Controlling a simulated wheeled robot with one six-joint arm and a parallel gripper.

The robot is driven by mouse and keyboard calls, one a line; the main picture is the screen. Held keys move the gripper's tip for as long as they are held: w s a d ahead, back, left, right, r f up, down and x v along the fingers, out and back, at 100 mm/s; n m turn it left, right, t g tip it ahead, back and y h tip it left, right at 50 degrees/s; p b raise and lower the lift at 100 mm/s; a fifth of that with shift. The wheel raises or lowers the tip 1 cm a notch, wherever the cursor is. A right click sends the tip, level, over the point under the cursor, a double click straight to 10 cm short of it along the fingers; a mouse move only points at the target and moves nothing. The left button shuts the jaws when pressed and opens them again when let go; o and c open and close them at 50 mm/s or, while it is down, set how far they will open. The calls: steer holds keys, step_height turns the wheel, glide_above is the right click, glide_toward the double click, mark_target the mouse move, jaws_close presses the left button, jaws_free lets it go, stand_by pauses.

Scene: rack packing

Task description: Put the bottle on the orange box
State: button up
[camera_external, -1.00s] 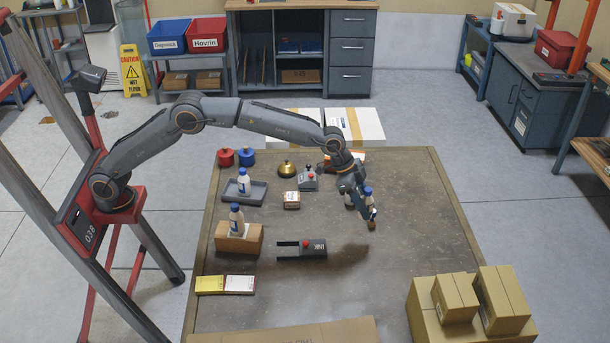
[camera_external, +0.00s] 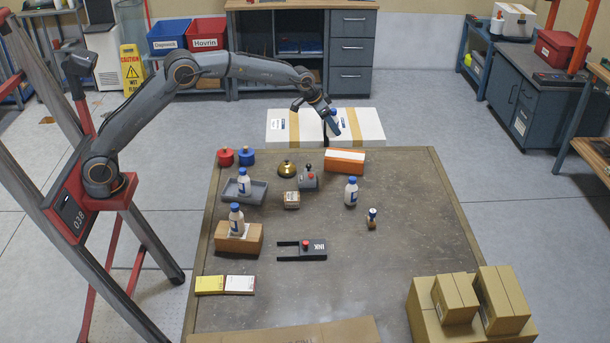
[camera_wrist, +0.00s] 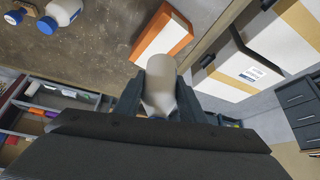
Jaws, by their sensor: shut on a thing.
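My gripper (camera_external: 331,120) is shut on a pale bottle (camera_wrist: 160,82) and holds it up beyond the table's far edge, in front of the white cartons in the external view. The orange box (camera_external: 345,167) with a white top lies at the table's far edge, just below and right of my gripper in the picture. It also shows in the wrist view (camera_wrist: 181,46), just past the bottle. The bottle looks apart from it.
A blue-capped white bottle (camera_external: 351,192) and a small brown bottle (camera_external: 372,219) stand on the table. Other bottles stand on a grey tray (camera_external: 260,192) and a brown box (camera_external: 251,243). A grey device (camera_external: 308,180) and brass bell (camera_external: 287,169) are left of the orange box.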

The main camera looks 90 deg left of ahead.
steer(key=shift+s+a+f, duration=0.15)
steer(key=shift+a+f, duration=0.1)
step_height(320, 180, down, 9)
steer(key=shift+f+p, duration=0.15)
steer(key=shift+p, duration=0.95)
steer(key=shift+f, duration=0.15)
steer(key=o, duration=1.1)
